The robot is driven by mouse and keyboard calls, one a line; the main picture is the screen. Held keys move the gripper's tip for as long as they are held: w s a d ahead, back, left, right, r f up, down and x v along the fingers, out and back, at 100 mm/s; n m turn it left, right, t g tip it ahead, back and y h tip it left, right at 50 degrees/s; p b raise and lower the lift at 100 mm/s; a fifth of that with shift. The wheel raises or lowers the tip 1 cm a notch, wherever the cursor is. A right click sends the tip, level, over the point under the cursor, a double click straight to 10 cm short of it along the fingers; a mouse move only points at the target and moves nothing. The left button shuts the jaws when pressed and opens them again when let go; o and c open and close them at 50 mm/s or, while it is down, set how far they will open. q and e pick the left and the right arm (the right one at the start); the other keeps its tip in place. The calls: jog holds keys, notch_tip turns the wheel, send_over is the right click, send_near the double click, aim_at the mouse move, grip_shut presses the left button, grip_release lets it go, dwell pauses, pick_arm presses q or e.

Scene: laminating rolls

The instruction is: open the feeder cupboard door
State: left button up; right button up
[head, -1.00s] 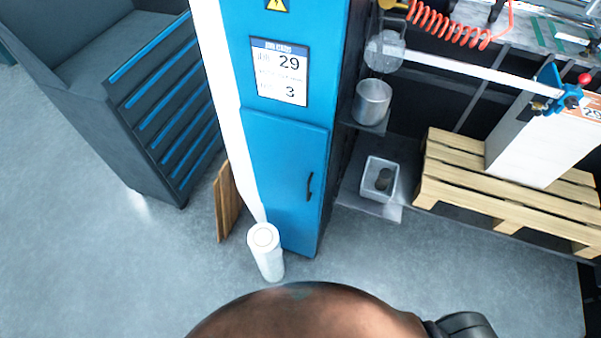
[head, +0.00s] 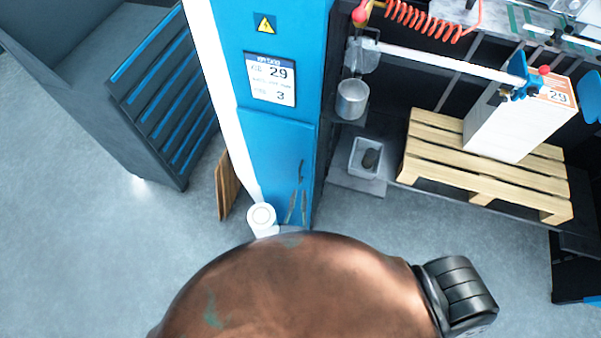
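The feeder cupboard (head: 300,60) is tall and blue and stands at the picture's centre. Its lower door (head: 265,150) looks shut, flush with the front. A dark upright handle (head: 301,170) sits near the door's right edge. Two thin fingertips of my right gripper (head: 297,206) show in front of the door, just below the handle in the picture. They are apart with nothing visible between them; I cannot see them touching the handle. The rest of this gripper is hidden behind a large copper-coloured part of mine. My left gripper is not in view.
A white roll (head: 262,217) stands on the floor by the cupboard's front left. A brown board (head: 227,187) leans behind it, near a grey drawer cabinet (head: 165,110). To the right are a grey bin (head: 366,157) and a wooden pallet (head: 480,165) bearing a white stack (head: 512,122).

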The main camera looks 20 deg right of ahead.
aim_at(300, 183)
jog(key=shift+t, duration=0.3)
jog(key=w+r, duration=0.1)
jog(key=w, duration=0.1)
jog(key=w+d, duration=0.1)
jog(key=w, duration=0.1)
jog(key=w+d+r+p, duration=0.1)
jog(key=w, duration=0.2)
jog(key=shift+d+r, duration=0.1)
jog(key=shift+r, duration=0.2)
grip_shut()
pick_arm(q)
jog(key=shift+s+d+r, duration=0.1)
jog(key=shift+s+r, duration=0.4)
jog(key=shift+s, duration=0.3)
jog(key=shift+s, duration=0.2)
pick_arm(e)
jog(key=shift+s, duration=0.1)
